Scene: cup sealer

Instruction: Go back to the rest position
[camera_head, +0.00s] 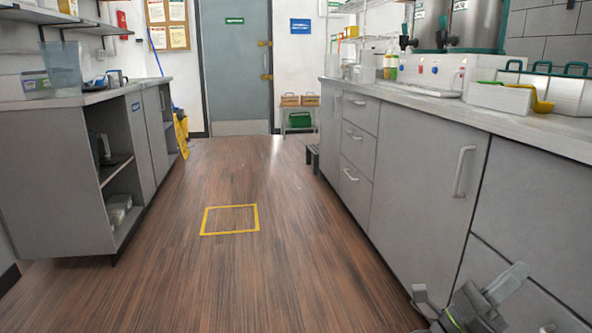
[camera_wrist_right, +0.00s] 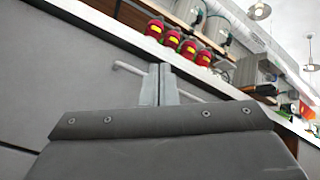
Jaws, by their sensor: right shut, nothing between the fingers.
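My right gripper (camera_head: 508,280) is low at the bottom right of the head view, in front of the grey cabinet doors of the right counter. In the right wrist view its two fingers (camera_wrist_right: 160,84) stand side by side, shut, with nothing between them. My left gripper is not in view. A yellow square outline (camera_head: 230,219) is marked on the wooden floor ahead, and it is empty.
The right counter (camera_head: 400,97) runs along my right side, with dispensers (camera_head: 478,25) and a white container on it. A left counter (camera_head: 60,150) has open shelves. The aisle between is clear up to the grey door (camera_head: 236,70). A small dark step (camera_head: 313,158) stands by the right cabinets.

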